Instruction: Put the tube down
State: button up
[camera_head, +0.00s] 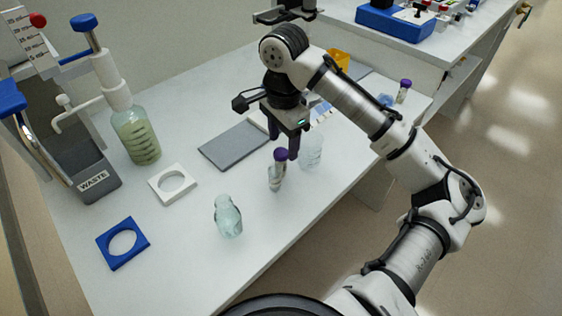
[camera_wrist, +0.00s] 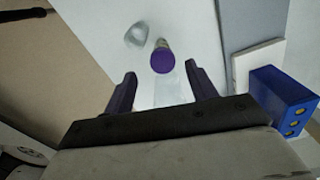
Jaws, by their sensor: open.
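A clear tube with a purple cap (camera_head: 280,156) stands upright on the white bench, in front of the grey mat. In the wrist view its purple cap (camera_wrist: 162,60) shows from above, just beyond the fingertips and between their lines. My gripper (camera_head: 285,150) is open and sits just above and behind the tube. In the wrist view the two dark fingers of my gripper (camera_wrist: 160,82) are spread apart with nothing held between them. I cannot tell from the head view whether a finger touches the cap.
A clear beaker (camera_head: 311,152) stands close right of the tube. A glass bottle (camera_head: 228,217) stands to the front left. A grey mat (camera_head: 234,145), a white ring holder (camera_head: 172,184) and a blue one (camera_head: 123,243) lie left. Another purple-capped tube (camera_head: 403,91) stands at right.

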aim_at(281, 152)
jog(key=f, duration=0.5)
jog(key=shift+w+a, duration=0.1)
jog(key=shift+a, duration=0.1)
jog(key=shift+r, duration=0.1)
jog(key=c, duration=1.1)
jog(key=shift+c, duration=0.2)
